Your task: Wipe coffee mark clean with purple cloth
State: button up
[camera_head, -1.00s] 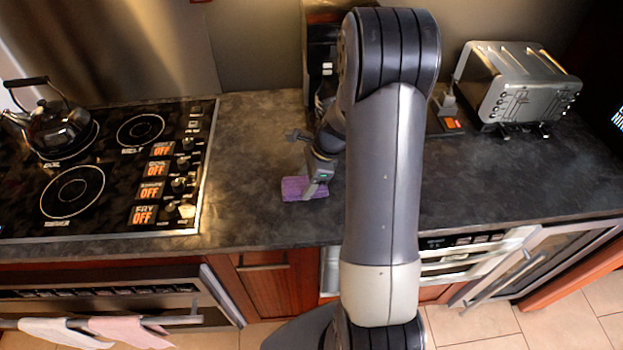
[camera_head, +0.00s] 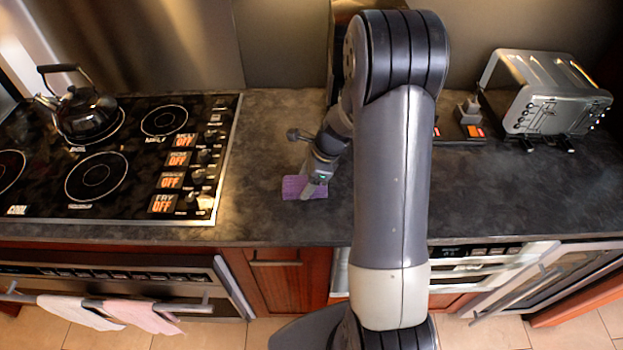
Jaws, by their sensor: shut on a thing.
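The purple cloth (camera_head: 294,187) lies flat on the dark countertop (camera_head: 262,215), just right of the cooktop. My gripper (camera_head: 312,188) points down at the cloth's right part and is shut on it. I see no coffee mark on the bare counter. Part of the counter behind my arm and under the cloth is hidden.
The cooktop (camera_head: 120,160) with a black kettle (camera_head: 87,112) is to the left. A silver toaster (camera_head: 550,95) stands at the back right. A small dark item with orange labels (camera_head: 470,131) is behind my arm. The counter's front right is clear.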

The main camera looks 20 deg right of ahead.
jog(key=shift+w+a, duration=0.2)
jog(key=shift+a, duration=0.45)
notch_tip(320, 180, up, 3)
jog(key=p, duration=0.2)
jog(key=shift+p, duration=0.35)
jog(key=shift+r, duration=2.55)
jog(key=shift+d, duration=0.15)
